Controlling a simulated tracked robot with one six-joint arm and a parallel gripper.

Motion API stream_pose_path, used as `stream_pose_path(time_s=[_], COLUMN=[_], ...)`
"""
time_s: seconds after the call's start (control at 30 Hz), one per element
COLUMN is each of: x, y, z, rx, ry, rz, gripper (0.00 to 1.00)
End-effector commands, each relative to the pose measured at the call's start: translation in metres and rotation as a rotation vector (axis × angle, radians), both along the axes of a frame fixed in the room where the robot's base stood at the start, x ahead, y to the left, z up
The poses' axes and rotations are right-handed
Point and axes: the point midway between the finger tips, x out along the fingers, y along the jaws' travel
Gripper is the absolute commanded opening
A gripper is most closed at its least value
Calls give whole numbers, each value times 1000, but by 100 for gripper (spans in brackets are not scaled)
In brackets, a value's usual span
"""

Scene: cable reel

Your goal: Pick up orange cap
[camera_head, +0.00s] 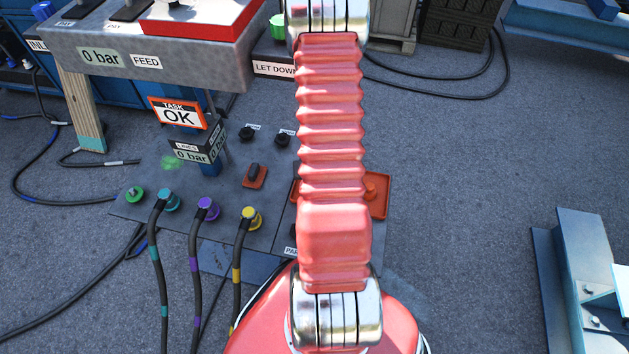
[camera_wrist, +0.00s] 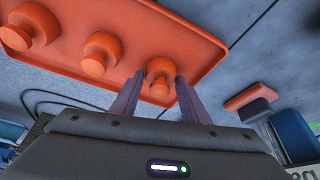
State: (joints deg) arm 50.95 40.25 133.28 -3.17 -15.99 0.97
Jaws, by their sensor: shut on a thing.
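In the wrist view, my gripper (camera_wrist: 158,84) has its two fingers on either side of an orange cap (camera_wrist: 160,70) and is shut on it. The cap is at the orange tray (camera_wrist: 205,48); I cannot tell whether it still touches the tray. Two more orange caps, a middle one (camera_wrist: 101,54) and a left one (camera_wrist: 30,28), sit in the same tray. In the head view, my arm hides the gripper and most of the tray (camera_head: 382,212); one orange cap (camera_head: 371,190) shows just right of the arm.
The dark panel (camera_head: 230,230) left of my arm carries a green fitting (camera_head: 134,194) and cables with teal (camera_head: 167,199), purple (camera_head: 207,208) and yellow (camera_head: 250,217) connectors. A sign (camera_head: 178,114) reads "TASK OK". A blue-grey metal frame (camera_head: 590,270) stands at right. Open floor lies between.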

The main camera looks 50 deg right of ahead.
Motion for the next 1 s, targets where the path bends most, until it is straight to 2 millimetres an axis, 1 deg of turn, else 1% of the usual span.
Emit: stream_pose_path(time_s=[0.03, 0.23, 0.47, 0.63, 0.83, 1.0], x=[0, 0, 0, 0, 0, 0], y=[0, 0, 0, -1, -1, -2], z=[0, 0, 0, 4, 20, 41], rx=[0, 0, 0, -1, -2, -3], ry=[0, 0, 0, 0, -1, -3], rz=[0, -1, -1, -1, -1, -3], gripper=[28, 14, 14, 14, 14, 14])
